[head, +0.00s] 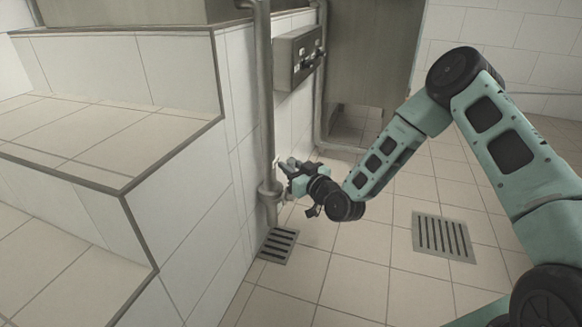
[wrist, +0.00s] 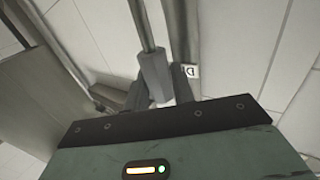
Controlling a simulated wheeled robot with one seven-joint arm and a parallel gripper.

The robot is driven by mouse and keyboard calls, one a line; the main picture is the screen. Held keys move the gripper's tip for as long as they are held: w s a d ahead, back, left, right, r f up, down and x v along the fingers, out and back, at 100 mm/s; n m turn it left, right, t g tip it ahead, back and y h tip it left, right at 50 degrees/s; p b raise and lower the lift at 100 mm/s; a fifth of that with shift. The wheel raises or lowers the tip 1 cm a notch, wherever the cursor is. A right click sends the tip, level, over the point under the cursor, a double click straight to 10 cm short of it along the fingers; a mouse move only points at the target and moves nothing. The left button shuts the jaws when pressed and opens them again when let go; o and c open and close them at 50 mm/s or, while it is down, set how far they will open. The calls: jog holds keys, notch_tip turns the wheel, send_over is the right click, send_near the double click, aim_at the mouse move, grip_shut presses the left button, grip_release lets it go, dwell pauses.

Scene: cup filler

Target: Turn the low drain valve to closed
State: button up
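The low drain valve sits at the foot of the vertical pipe (head: 265,110) beside the tiled step; its collar (head: 268,190) shows in the head view, but my gripper hides much of the rest. My gripper (head: 287,164) is at the pipe, just right of it and low above the floor. In the wrist view, a grey rod ending in a thick faceted block, apparently the valve handle (wrist: 153,72), reaches down between my gripper's two dark fingers (wrist: 160,92). The fingers stand apart; whether they touch the block is unclear. A small label marked D (wrist: 191,71) is beside the right finger.
A grey control box (head: 298,57) is on the wall above my gripper. Tiled steps (head: 120,145) rise at left. Floor grates lie below the pipe (head: 278,245) and at right (head: 442,237). The tiled floor (head: 350,275) in front is clear.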

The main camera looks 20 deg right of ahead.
grip_shut()
